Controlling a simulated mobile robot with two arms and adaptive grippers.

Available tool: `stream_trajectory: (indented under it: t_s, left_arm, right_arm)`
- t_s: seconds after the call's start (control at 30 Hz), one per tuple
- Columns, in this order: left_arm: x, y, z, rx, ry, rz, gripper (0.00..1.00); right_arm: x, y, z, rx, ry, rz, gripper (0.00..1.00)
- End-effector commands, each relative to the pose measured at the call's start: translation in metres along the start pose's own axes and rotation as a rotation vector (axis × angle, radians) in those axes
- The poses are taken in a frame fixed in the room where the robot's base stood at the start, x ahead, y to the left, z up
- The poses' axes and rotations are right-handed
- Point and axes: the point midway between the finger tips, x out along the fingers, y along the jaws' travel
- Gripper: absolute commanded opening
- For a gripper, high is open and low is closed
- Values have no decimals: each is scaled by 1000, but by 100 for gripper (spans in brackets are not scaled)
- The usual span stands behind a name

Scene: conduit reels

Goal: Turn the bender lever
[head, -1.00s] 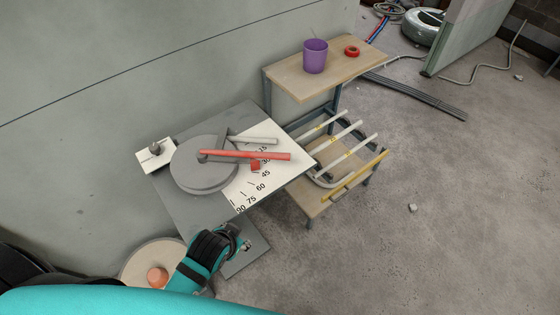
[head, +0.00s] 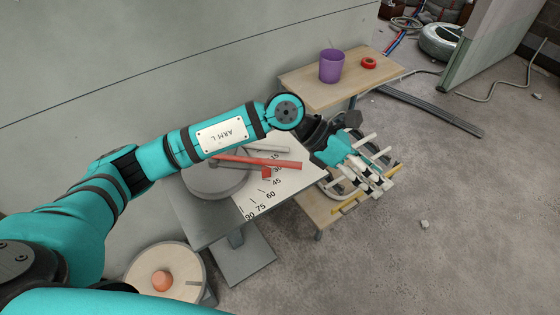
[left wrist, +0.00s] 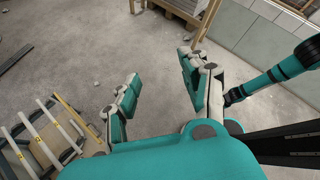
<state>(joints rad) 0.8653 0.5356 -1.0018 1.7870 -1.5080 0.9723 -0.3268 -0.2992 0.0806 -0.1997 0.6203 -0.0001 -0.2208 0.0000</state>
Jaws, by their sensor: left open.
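The bender lever (head: 275,163) is a red bar lying across the grey round bender disc (head: 210,183) and the white angle scale (head: 262,196) in the head view. Its free end points right, near the 30 mark. My left arm crosses above the bender and hides part of the disc. My left gripper (head: 378,186) is open and empty, to the right of the lever's end, apart from it, over the low rack. In the left wrist view my left gripper (left wrist: 160,84) has its fingers apart above bare floor.
A low rack (head: 318,212) with pale and yellow pipes stands below my left gripper. A wooden bench (head: 300,78) behind holds a purple cup (head: 331,66) and a red ring (head: 369,63). A reel (head: 184,282) is at lower left. Floor on the right is mostly clear.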

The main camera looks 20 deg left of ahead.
Motion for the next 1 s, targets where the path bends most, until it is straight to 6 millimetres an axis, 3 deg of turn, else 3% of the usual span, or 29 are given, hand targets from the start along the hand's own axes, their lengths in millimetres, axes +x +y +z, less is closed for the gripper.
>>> stream_trajectory:
  t_s: [0.03, 0.1, 0.2, 0.3, 0.4, 0.57, 1.0]
  left_arm:
    - [-20, 26, -22, 101, 185, 90, 46]
    - [-54, 58, -51, 193, 424, 199, 46]
    - [-112, 95, -75, 257, 700, 338, 46]
    - [-158, 114, -85, 272, 877, 432, 46]
    - [-182, 122, -89, 269, 961, 478, 46]
    - [-183, 129, -98, 265, 984, 486, 46]
    - [-139, 173, -163, 264, 980, 482, 46]
  right_arm:
    - [2, 1, 1, 0, -1, 1, 46]
    - [2, 1, 1, 0, -1, 1, 46]
    - [3, 1, 2, 0, -2, 1, 46]
    - [4, 1, 2, 0, -1, 1, 46]
    - [4, 1, 2, 0, -1, 1, 46]
    - [1, 1, 1, 0, -1, 1, 46]
    - [-16, 1, 0, 0, -1, 0, 46]
